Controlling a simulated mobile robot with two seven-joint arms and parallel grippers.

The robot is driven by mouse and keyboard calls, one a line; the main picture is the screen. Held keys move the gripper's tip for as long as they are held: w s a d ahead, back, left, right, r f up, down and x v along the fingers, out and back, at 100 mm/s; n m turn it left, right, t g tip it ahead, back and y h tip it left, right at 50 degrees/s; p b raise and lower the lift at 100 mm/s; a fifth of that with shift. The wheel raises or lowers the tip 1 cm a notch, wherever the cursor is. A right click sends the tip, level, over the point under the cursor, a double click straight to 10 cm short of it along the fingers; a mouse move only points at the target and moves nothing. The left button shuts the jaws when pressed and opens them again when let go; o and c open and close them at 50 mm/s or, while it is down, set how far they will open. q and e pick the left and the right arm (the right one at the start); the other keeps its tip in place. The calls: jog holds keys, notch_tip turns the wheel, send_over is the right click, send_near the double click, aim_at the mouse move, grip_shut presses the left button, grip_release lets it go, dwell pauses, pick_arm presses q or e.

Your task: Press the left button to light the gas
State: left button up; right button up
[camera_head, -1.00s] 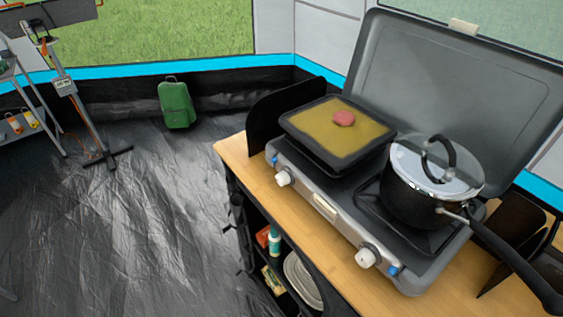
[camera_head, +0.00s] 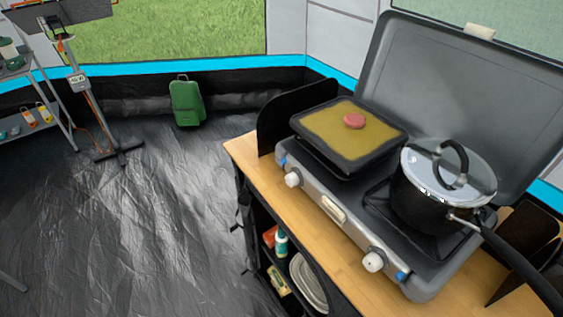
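A grey two-burner gas stove (camera_head: 339,212) with its lid open stands on a wooden counter. Its front has a small blue left button (camera_head: 282,161) beside a white left knob (camera_head: 292,180). A white right knob (camera_head: 373,262) and a blue right button (camera_head: 402,276) sit at the other end. A square pan (camera_head: 341,165) with yellowish contents and a round reddish piece (camera_head: 355,121) is on the left burner. A black pot (camera_head: 432,205) with a shiny lid is on the right burner. Neither of my grippers shows in the view.
The wooden counter (camera_head: 243,151) has a narrow free strip in front of the stove. Shelves below hold plates (camera_head: 308,282) and a bottle (camera_head: 281,242). The pot handle (camera_head: 522,267) juts toward the lower right. A green case (camera_head: 187,103) stands by the tent wall; the dark floor at left is open.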

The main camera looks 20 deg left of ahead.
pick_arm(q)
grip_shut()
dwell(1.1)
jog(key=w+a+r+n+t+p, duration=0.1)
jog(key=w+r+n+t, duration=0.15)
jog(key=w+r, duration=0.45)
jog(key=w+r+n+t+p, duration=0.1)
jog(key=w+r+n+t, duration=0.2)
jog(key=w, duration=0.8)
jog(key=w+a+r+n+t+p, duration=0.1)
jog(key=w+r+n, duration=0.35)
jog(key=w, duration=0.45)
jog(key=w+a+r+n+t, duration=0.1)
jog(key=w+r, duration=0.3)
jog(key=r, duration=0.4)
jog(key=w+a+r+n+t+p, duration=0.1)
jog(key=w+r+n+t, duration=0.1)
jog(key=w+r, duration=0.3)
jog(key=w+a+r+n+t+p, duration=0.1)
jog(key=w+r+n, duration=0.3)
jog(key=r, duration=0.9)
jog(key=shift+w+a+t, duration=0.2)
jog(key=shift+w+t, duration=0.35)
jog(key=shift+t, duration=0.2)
